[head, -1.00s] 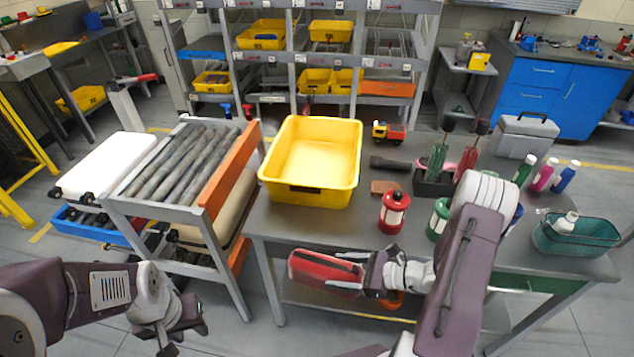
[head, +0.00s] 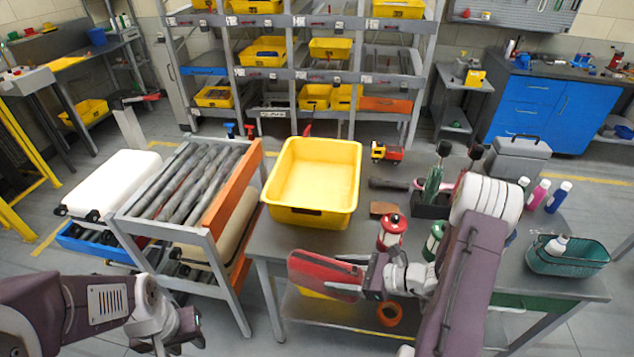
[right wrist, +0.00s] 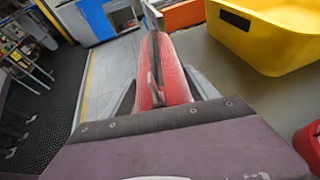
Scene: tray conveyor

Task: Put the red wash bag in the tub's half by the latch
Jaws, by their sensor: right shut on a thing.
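The red wash bag (head: 325,275) is held in front of the grey table's near edge, below the yellow tub in the head view. My right gripper (head: 371,276) is shut on its right end. In the right wrist view the bag (right wrist: 172,75) stands edge-on between the fingers, its dark zip facing up. The yellow tub (head: 312,217) stands empty on the table's left part, with a dark slot on its near wall; it also shows in the right wrist view (right wrist: 262,45). I cannot make out a latch. My left gripper (head: 185,335) is low at the left, its fingers unclear.
A roller conveyor (head: 213,225) stands left of the table. A red lantern (head: 391,234), a brown block (head: 384,208) and a toy truck (head: 387,152) are right of the tub. A teal basket (head: 568,262) is at the table's right end. Shelving stands behind.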

